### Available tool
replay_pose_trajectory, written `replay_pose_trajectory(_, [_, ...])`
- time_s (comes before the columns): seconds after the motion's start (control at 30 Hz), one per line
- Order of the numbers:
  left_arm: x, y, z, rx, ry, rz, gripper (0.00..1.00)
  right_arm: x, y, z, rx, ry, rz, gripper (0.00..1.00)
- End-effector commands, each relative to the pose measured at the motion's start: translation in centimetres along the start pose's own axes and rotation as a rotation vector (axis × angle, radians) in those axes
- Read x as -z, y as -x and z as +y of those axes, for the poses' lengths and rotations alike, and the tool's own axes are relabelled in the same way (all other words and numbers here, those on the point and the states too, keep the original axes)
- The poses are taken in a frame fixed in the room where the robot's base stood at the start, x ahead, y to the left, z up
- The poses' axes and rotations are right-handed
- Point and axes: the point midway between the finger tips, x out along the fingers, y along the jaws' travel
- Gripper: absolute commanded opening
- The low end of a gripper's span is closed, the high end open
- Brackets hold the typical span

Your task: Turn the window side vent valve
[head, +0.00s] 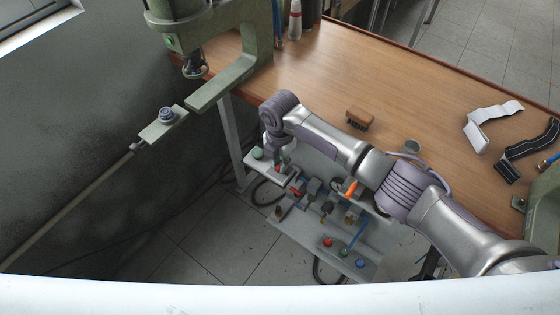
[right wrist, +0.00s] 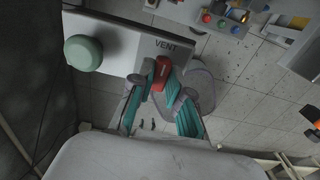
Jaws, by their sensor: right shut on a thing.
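The vent valve's red handle (right wrist: 161,72) sits at the edge of a pale panel (right wrist: 120,45) marked "VENT" in the right wrist view. My right gripper (right wrist: 164,84) has its teal-padded fingers on both sides of the red handle and is shut on it. A round green button (right wrist: 83,53) stands on the same panel, left of the handle. In the head view the panel (head: 262,172) is on the window side of the bench, and my right gripper (head: 279,162) reaches down at its right end. The fingers partly hide the handle. My left gripper is not in view.
A lower panel with red, green and blue buttons (head: 345,256) and several valves (head: 305,187) lie to the right of the vent panel. A green press (head: 235,45) stands on the wooden table (head: 340,60). A brown block (head: 359,118) lies behind my right arm.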

Motion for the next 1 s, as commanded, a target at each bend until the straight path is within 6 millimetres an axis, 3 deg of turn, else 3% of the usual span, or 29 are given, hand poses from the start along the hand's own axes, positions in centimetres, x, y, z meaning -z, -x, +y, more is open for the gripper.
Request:
replay_pose_trajectory(0.5, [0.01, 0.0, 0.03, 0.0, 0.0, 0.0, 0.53, 0.03, 0.14, 0.12, -0.003, 0.023, 0.0, 0.0])
replay_pose_trajectory(0.53, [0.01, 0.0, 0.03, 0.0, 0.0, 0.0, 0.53, 0.03, 0.14, 0.12, -0.003, 0.023, 0.0, 0.18])
replay_pose_trajectory(0.67, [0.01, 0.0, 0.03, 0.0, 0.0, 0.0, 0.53, 0.03, 0.12, 0.1, -0.003, 0.022, 0.0, 0.4])
replay_pose_trajectory(1.0, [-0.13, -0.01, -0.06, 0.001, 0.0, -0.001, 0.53, -0.01, 0.23, 0.04, -0.001, 0.02, 0.0, 0.42])
